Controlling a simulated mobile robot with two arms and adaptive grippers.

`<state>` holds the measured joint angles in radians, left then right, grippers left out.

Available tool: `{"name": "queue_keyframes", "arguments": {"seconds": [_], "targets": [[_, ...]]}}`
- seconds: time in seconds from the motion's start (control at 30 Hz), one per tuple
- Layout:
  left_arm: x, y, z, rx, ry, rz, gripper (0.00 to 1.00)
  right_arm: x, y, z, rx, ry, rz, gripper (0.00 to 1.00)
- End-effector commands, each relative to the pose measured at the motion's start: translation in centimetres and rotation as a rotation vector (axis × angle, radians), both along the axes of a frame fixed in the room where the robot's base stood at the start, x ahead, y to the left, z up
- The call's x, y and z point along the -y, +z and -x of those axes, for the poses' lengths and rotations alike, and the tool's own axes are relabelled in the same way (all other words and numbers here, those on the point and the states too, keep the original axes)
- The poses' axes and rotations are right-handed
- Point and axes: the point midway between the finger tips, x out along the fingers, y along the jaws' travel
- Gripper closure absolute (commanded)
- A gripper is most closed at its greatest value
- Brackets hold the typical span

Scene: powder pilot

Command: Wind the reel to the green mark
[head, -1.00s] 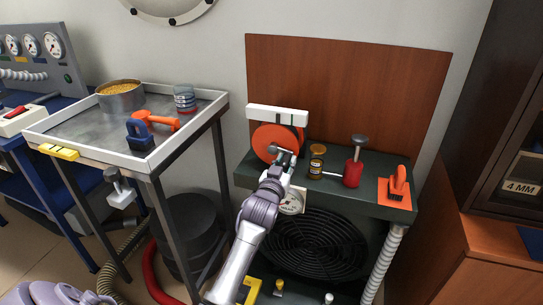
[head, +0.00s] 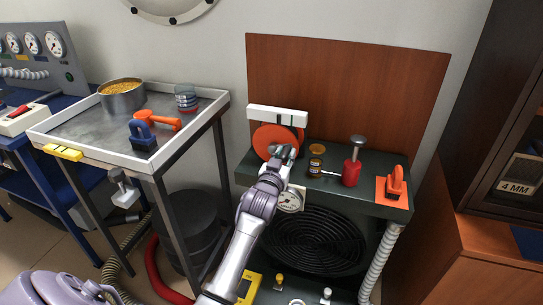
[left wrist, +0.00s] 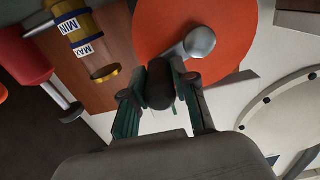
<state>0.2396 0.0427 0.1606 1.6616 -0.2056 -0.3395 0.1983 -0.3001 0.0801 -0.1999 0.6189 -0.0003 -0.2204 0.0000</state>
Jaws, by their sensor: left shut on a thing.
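I cannot make out clearly which mark is green. My left gripper (head: 284,153) is in front of the reel's lower right side. In the left wrist view, the gripper (left wrist: 160,98) is shut on a dark crank knob (left wrist: 159,85) in front of the orange disc (left wrist: 185,25). A silver round hub (left wrist: 200,42) shows beside the knob. My gripper hides part of the reel in the head view. My right gripper is not in view.
A tray table (head: 92,159) stands to the left.

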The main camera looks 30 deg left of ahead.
Motion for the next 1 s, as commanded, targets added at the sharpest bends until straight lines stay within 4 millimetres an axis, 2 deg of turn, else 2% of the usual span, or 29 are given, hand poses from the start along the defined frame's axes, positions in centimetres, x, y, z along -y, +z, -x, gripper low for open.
{"name": "queue_keyframes", "arguments": {"seconds": [0.03,0.2,0.63,0.9,1.0], "targets": [[-0.5,0.9,0.1,-0.001,0.005,-0.003,1.0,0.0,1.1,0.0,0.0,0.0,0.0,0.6],[-1.4,2.3,0.3,-0.002,0.005,-0.004,1.0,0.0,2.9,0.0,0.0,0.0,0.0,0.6],[-1.7,2.2,0.4,-0.005,0.004,-0.002,1.0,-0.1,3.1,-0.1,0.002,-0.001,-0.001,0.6],[-3.9,3.2,1.0,-0.008,0.006,-0.004,1.0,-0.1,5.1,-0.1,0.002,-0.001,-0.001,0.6],[-4.2,3.1,1.0,-0.008,0.005,0.0,1.0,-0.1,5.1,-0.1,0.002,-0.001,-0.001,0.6]]}}
